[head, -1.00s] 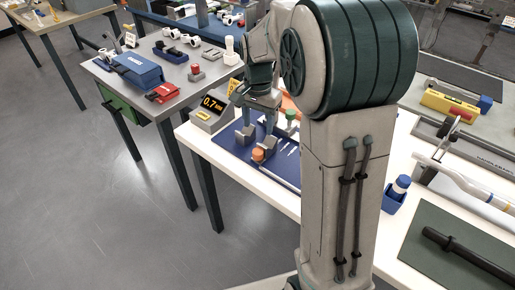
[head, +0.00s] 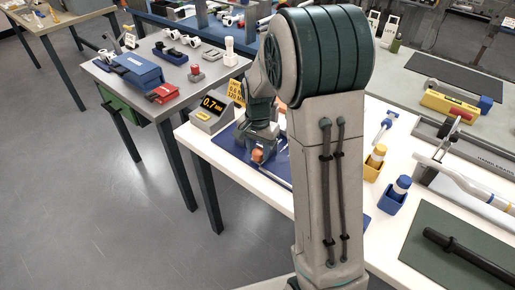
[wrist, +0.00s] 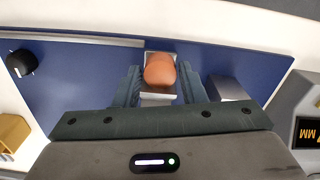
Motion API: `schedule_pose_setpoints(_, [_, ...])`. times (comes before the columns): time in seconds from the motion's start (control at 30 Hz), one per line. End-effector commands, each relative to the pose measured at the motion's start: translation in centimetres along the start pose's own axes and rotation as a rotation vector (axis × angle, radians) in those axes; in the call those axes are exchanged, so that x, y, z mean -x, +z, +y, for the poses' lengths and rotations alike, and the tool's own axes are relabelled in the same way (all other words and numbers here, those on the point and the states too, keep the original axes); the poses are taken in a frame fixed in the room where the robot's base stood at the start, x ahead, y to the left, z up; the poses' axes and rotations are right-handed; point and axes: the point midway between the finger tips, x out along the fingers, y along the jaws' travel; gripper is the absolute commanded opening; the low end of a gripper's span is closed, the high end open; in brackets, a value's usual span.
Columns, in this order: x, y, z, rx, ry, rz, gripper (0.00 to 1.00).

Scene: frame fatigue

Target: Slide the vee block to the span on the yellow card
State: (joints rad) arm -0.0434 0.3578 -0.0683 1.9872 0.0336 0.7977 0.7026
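A grey metal block with an orange knob (wrist: 160,70), seemingly the vee block (wrist: 158,100), stands on the blue mat (wrist: 80,90) in the wrist view. My gripper (wrist: 159,78) is low over it, one finger on each side. I cannot see whether the fingers press on its sides. In the head view the orange knob (head: 257,155) shows just below my gripper (head: 261,142); my arm hides much of the mat. A second grey block (wrist: 228,88) stands to the right in the wrist view.
A grey readout (head: 210,110) showing 0.7 stands at the bench's left end, close to the mat. A yellow holder (head: 375,163) and a blue holder (head: 394,195) stand right of my arm. A black knob (wrist: 20,62) is at the mat's left in the wrist view.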

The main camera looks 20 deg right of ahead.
Motion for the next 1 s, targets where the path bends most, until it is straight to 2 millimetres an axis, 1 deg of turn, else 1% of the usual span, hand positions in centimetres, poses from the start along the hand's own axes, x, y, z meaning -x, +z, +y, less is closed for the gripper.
schedule_pose_setpoints(0.03, [0.0,0.0,0.0,0.000,0.000,0.000,0.22])
schedule_pose_setpoints(0.07, [0.0,0.0,0.0,0.000,0.000,0.000,0.14])
schedule_pose_setpoints(0.1, [0.0,0.0,0.0,0.000,0.000,0.000,0.03])
schedule_pose_setpoints(0.13, [0.0,0.0,0.0,0.000,0.000,0.000,0.00])
schedule_pose_setpoints(0.27, [0.0,0.0,0.3,-0.001,0.000,0.000,0.00])
schedule_pose_setpoints(0.5, [0.0,0.5,2.9,-0.002,0.000,0.001,0.00])
schedule_pose_setpoints(0.77, [0.0,0.6,3.0,0.000,0.000,0.001,0.00])
schedule_pose_setpoints(0.8, [0.1,0.6,3.0,0.000,0.000,0.001,0.42])
schedule_pose_setpoints(0.83, [0.1,0.6,3.0,0.000,0.000,0.001,0.50])
schedule_pose_setpoints(0.87, [0.1,0.6,3.0,0.000,0.000,0.001,0.53])
schedule_pose_setpoints(1.0, [0.0,0.6,2.9,0.000,0.000,0.001,0.53])
